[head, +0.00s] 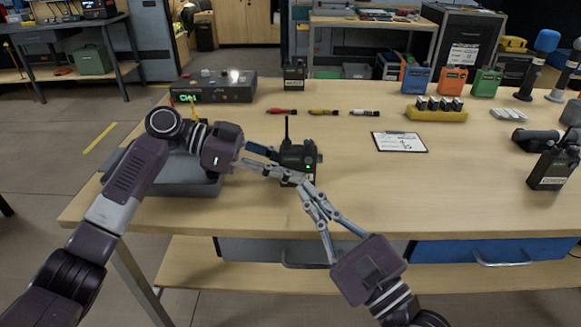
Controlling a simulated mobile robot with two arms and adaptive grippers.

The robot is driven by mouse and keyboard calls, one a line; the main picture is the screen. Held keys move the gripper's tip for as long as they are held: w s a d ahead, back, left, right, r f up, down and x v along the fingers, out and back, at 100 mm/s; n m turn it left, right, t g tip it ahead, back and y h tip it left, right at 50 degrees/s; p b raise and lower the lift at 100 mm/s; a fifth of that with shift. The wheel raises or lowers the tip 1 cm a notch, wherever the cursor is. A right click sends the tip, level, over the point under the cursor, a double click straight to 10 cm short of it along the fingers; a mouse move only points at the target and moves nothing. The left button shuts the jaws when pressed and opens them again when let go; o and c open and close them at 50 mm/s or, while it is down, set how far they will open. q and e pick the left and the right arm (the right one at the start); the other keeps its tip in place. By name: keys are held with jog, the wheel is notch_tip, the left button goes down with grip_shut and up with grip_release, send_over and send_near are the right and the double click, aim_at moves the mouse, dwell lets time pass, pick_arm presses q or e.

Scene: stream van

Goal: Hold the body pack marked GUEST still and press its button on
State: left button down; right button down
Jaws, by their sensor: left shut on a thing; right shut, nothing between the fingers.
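A dark body pack (296,153) with a stub antenna stands upright near the middle of the table. Its label is hidden or too small to read, so I cannot confirm the GUEST marking. My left gripper (280,163) reaches in from the left and is shut on the pack. My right gripper (304,183) comes up from the lower right, shut and empty, with its tips at the pack's lower front. I cannot tell whether the tips touch it. A small light spot shows on the pack's right side; the button is not clear.
A black receiver box (213,87) and another dark pack (293,76) stand behind. A third dark pack (553,168) is at the right. A clipboard (400,142), several coloured cables, and a yellow battery holder (436,114) lie around.

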pick_arm(q)
jog(key=c, duration=1.5)
grip_release()
jog(key=shift+a, duration=0.1)
